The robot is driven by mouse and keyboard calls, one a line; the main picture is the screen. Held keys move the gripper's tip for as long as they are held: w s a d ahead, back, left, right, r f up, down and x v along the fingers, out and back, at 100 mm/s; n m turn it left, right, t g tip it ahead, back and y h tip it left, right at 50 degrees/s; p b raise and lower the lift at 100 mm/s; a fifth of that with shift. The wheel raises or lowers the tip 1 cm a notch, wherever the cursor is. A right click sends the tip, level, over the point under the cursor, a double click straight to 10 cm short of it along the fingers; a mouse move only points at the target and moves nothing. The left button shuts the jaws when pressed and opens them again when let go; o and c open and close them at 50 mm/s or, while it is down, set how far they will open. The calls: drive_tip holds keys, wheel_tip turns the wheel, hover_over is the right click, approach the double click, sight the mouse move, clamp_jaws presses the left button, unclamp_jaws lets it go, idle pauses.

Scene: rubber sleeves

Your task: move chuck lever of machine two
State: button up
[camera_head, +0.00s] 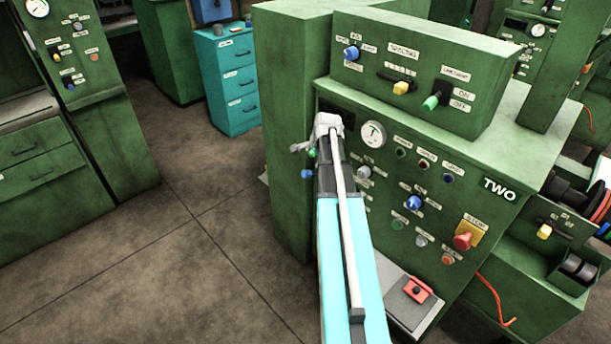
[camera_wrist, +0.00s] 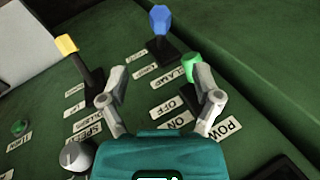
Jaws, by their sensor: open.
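Machine two (camera_head: 499,190) is the green machine with the "TWO" sign in the head view. My gripper (camera_head: 301,147) is at the left edge of its front panel. In the wrist view my gripper (camera_wrist: 161,82) is open and empty, with fingers spread over the panel. A green knob (camera_wrist: 192,67) is close by the right fingertip, beside ON and OFF labels; I cannot tell if they touch. A blue-tipped lever (camera_wrist: 160,20) stands beyond the fingers. A yellow-tipped lever (camera_wrist: 67,45) stands left of the left finger. I cannot tell which is the chuck lever.
A grey knob (camera_wrist: 76,157) sits at the lower left in the wrist view. In the head view a red stop button (camera_head: 463,241) and blue knob (camera_head: 413,203) are on the panel. A teal drawer cabinet (camera_head: 229,80) stands behind; the floor (camera_head: 190,230) at left is clear.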

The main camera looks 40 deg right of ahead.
sight(307, 172)
drive_tip(key=shift+b+x, duration=6.1)
drive_tip(key=shift+x, duration=0.65)
